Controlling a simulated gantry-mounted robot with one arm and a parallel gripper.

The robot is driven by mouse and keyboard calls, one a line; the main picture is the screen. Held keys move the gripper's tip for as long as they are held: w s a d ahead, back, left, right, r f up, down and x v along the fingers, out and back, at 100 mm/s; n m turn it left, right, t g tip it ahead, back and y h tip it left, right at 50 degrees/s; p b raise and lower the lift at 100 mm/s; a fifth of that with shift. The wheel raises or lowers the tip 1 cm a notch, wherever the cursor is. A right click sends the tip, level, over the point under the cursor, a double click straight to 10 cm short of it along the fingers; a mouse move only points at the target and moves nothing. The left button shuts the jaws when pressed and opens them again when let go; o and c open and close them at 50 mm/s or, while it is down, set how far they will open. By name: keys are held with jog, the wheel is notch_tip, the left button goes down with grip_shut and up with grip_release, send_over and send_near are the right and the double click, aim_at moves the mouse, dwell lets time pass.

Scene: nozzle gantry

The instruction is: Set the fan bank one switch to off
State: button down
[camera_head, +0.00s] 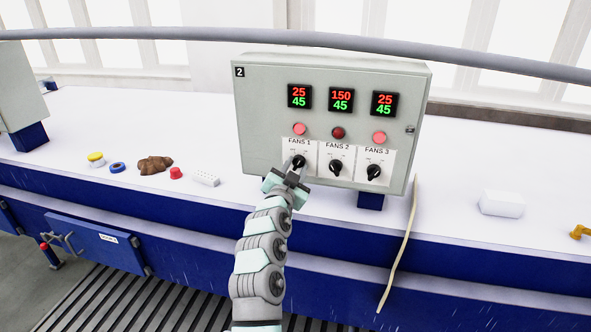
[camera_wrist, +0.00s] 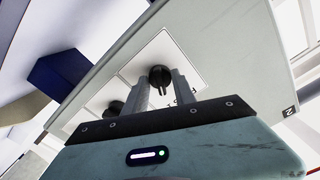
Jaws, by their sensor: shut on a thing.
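The control box (camera_head: 265,110) stands on the bench with a row of three black rotary switches. The FANS 1 switch (camera_head: 299,161) is the leftmost, under a red lamp. My gripper (camera_head: 295,172) is at this switch, with its fingers pointing at the panel. In the wrist view the black knob (camera_wrist: 160,76) shows between the two finger tips (camera_wrist: 162,84). The fingers are closed on the knob. The knob's exact pointer direction is hard to read. The FANS 2 switch (camera_head: 335,167) and FANS 3 switch (camera_head: 374,172) are to the right, apart from my gripper.
Red lamps (camera_head: 338,133) and lit displays (camera_head: 341,99) sit above the switches. A pale rod (camera_head: 399,245) hangs over the bench edge at right. A white block (camera_head: 501,203), brown lump (camera_head: 155,165) and small coloured items lie on the bench (camera_head: 460,180).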

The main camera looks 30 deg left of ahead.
jog(key=n+b, duration=0.2)
jog(key=n, duration=0.3)
jog(key=shift+b, duration=0.35)
jog(key=n, duration=0.6)
jog(key=shift+n, duration=0.3)
jog(key=c, duration=1)
grip_release()
jog(key=shift+c, duration=0.2)
jog(key=shift+d, duration=0.1)
jog(key=b+v, duration=0.2)
jog(key=v, duration=0.9)
jog(key=shift+b, duration=0.35)
jog(key=shift+w, duration=0.1)
